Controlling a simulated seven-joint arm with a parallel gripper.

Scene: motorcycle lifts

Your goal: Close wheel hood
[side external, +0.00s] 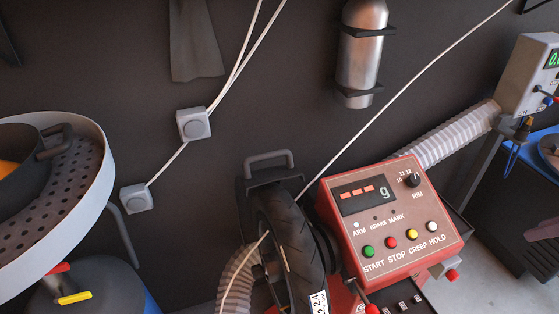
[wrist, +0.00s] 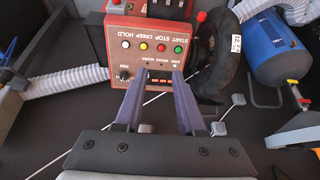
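The wheel hood (side external: 246,200) is a dark cover at the rear of the black tyre (side external: 297,245) in the side view. A grey bar handle (side external: 268,157) stands on its top edge. The front of the tyre is uncovered. In the wrist view, the scene appears upside down and the tyre (wrist: 228,55) is right of centre; the hood is hard to make out there against the dark wall and behind my right finger. My gripper (wrist: 158,76) is open, with two purple fingers apart and nothing seen between them. It is not in the side view.
A red balancer panel (side external: 390,215) with buttons stands right of the wheel. A ribbed hose (side external: 445,135) runs behind it. A round perforated basin (side external: 60,200) is at the left. White cables, wall boxes (side external: 194,124) and a metal cylinder (side external: 362,50) are on the dark wall.

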